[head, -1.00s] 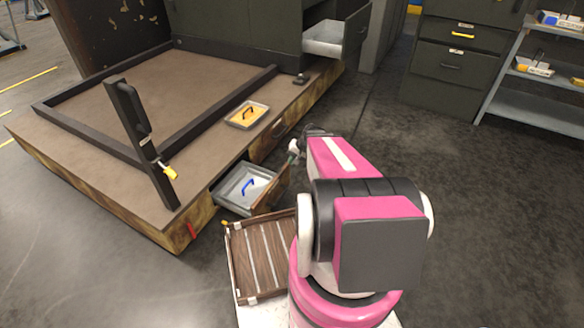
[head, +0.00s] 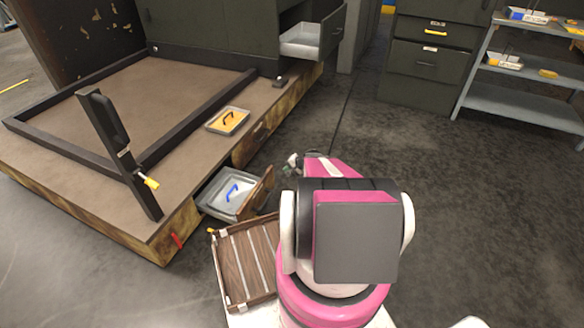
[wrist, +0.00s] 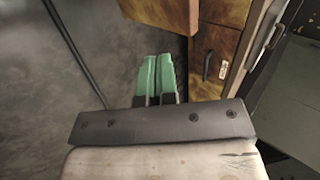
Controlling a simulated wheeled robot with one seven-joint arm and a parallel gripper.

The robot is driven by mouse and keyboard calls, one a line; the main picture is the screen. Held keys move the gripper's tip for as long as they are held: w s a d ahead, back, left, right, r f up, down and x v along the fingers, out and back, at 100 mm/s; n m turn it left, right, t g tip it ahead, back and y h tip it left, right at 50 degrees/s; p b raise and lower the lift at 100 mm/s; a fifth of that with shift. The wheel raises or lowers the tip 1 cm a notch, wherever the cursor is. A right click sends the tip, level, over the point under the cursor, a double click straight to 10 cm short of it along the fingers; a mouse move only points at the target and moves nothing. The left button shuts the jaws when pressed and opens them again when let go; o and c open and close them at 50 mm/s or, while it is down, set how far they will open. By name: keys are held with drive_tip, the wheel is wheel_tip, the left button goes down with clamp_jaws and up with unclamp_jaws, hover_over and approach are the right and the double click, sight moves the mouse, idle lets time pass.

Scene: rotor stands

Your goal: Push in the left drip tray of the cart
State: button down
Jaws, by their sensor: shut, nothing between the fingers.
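The left drip tray (head: 226,190) is a grey drawer with a blue-handled item inside. It stands pulled out of the cart's (head: 185,215) front side, and its brown front panel (head: 258,193) faces my arm. My gripper (head: 290,160) is to the right of that panel in the head view, apart from it and partly hidden by my arm. In the wrist view my green fingers (wrist: 158,76) are shut and empty. A rusty brown panel (wrist: 165,12) shows just beyond their tips, probably the tray's front.
A closed drawer front with a dark handle (wrist: 207,65) is right of my fingers. A shallow tray with an orange item (head: 228,121) lies on the cart top. A dark post (head: 120,155) stands at the cart's near corner. Open floor (head: 450,210) lies to the right.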

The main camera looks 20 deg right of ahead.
sight(272, 170)
drive_tip(key=w+a+f, duration=0.2)
drive_tip(key=w+a, duration=0.1)
drive_tip(key=shift+w+a+f, duration=0.2)
drive_tip(key=shift+w+a, duration=0.05)
drive_tip(key=shift+a, duration=0.05)
drive_tip(key=shift+w+a, duration=0.55)
drive_tip(key=w+a, duration=1.6)
drive_tip(key=shift+s+d, duration=0.15)
